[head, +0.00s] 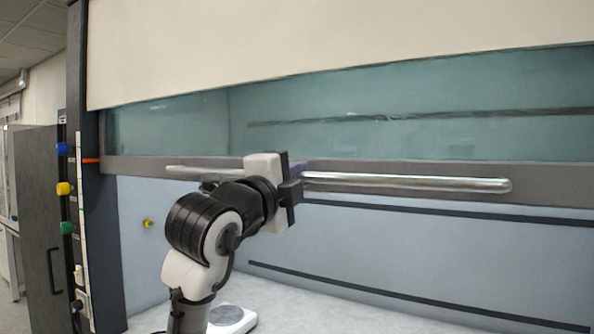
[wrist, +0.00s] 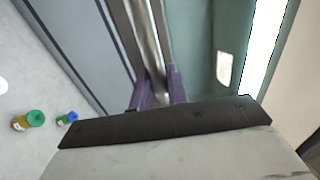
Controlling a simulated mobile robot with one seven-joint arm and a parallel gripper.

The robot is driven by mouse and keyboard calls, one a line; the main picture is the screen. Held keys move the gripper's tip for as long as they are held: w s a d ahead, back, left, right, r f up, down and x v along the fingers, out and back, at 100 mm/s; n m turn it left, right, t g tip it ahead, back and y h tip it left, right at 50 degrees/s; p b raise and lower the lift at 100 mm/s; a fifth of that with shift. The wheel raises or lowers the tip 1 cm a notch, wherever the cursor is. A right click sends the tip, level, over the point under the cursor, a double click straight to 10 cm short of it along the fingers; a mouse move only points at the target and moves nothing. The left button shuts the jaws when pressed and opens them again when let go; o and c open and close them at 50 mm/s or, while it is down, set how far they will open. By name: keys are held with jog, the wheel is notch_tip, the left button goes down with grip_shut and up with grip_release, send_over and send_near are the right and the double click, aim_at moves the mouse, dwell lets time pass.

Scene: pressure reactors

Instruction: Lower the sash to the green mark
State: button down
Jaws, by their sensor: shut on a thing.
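The sash (head: 420,110) is a tinted glass pane with a grey bottom rail and a long metal handle bar (head: 410,182). My gripper (head: 298,170) is shut on this bar left of its middle. In the wrist view, its purple fingers (wrist: 157,92) sit on either side of the bar (wrist: 148,45). On the left post, a blue mark (head: 62,149), a yellow mark (head: 63,188) and the green mark (head: 66,228) run from top to bottom. An orange pointer (head: 91,160) at the sash's left edge is slightly below the blue mark, well above the green one.
Below the sash the hood is open, with a pale work surface. A white round-topped device (head: 232,318) stands there, partly behind my arm. The wrist view shows a green-capped bottle (wrist: 28,121) and a blue-capped one (wrist: 67,118). A dark cabinet (head: 42,220) stands at left.

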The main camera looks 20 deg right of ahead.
notch_tip(320, 180, down, 16)
jog(key=b, duration=1)
jog(key=shift+r, duration=0.1)
jog(key=c, duration=1.4)
grip_release()
jog(key=shift+c, duration=0.2)
jog(key=b+v, duration=0.3)
jog(key=v, duration=1)
jog(key=shift+s+a, duration=0.3)
